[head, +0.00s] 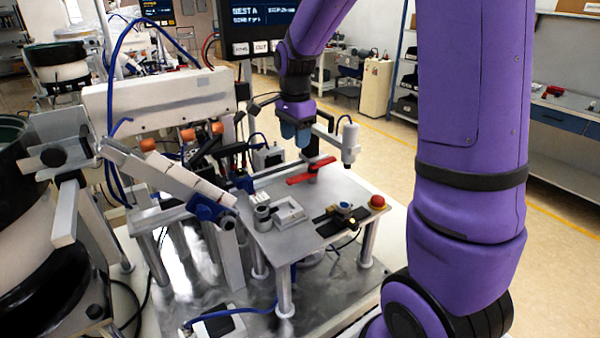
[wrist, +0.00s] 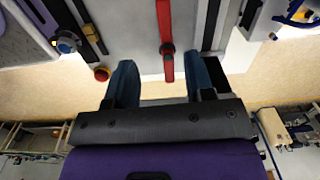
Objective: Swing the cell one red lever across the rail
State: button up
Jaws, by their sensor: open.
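The red lever (head: 299,180) is a flat red bar with a dark pivot, lying on the grey metal table plate (head: 275,237) below my gripper. In the wrist view the red lever (wrist: 165,25) runs from the top edge down toward the space between my fingers, with a dark round knob on it. My gripper (head: 296,138) is above the far part of the plate, pointing down. I cannot tell which part is the rail.
A red push button (head: 377,201) sits at the plate's right corner, beside a dark slide strip (head: 335,216). A small grey fixture block (head: 288,212) and feeder chute (head: 170,178) are left.

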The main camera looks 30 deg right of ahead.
aim_at(296, 177)
jog(key=shift+m, duration=0.4)
jog(key=f, duration=0.8)
jog(key=w+f, duration=0.1)
jog(key=f, duration=0.3)
jog(key=shift+d, duration=0.4)
jog(key=shift+c, duration=0.2)
grip_shut()
